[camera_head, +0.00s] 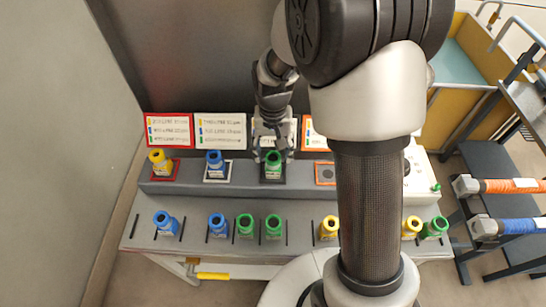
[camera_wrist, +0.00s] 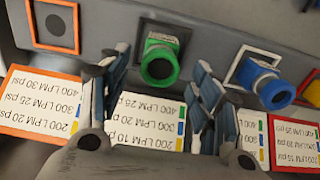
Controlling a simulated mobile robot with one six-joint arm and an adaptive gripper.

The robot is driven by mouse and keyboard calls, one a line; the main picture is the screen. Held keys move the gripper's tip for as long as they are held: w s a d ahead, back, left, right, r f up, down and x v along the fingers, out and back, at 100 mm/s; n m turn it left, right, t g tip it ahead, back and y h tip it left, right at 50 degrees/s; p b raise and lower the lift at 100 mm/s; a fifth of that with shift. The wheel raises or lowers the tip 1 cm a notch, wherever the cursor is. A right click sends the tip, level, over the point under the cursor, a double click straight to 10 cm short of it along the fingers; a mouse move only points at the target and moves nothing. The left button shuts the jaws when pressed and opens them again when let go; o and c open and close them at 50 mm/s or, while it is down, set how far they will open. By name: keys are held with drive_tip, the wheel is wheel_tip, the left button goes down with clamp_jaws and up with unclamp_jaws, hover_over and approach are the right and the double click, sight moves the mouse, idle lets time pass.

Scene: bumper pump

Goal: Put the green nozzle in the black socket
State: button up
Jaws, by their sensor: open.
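A green nozzle (camera_head: 272,164) stands in the black-framed socket (camera_head: 261,181) on the raised ledge. In the wrist view the green nozzle (camera_wrist: 160,66) shows its round dark mouth, and the black socket (camera_wrist: 184,33) frames its base. My gripper (camera_head: 270,148) is over this socket, at the back side of the nozzle. In the wrist view my gripper (camera_wrist: 162,58) is open, with one finger on each side of the nozzle and visible gaps between. More green nozzles (camera_head: 245,225) (camera_head: 273,226) (camera_head: 434,227) stand on the lower front shelf.
A yellow nozzle (camera_head: 159,161) stands in the red socket and a blue nozzle (camera_head: 215,163) in the white socket. The orange socket (camera_head: 325,174) is empty. Label cards (camera_head: 220,130) stand behind the ledge. Blue (camera_head: 165,222) and yellow (camera_head: 329,227) nozzles stand on the front shelf.

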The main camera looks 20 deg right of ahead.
wheel_tip(320, 180, up, 5)
drive_tip(key=shift+f+p, duration=0.1)
drive_tip(key=shift+p, duration=0.4)
drive_tip(key=s+r+n+t, duration=0.1)
drive_tip(key=s+r+t, duration=0.1)
drive_tip(key=s+r, duration=0.6)
drive_tip(key=s+r+n+t, duration=0.2)
drive_tip(key=s+r, duration=0.6)
drive_tip(key=s, duration=0.5)
drive_tip(key=shift+s+r+n+t, duration=0.2)
drive_tip(key=shift+s+n+t, duration=0.05)
drive_tip(key=shift+n+t, duration=0.05)
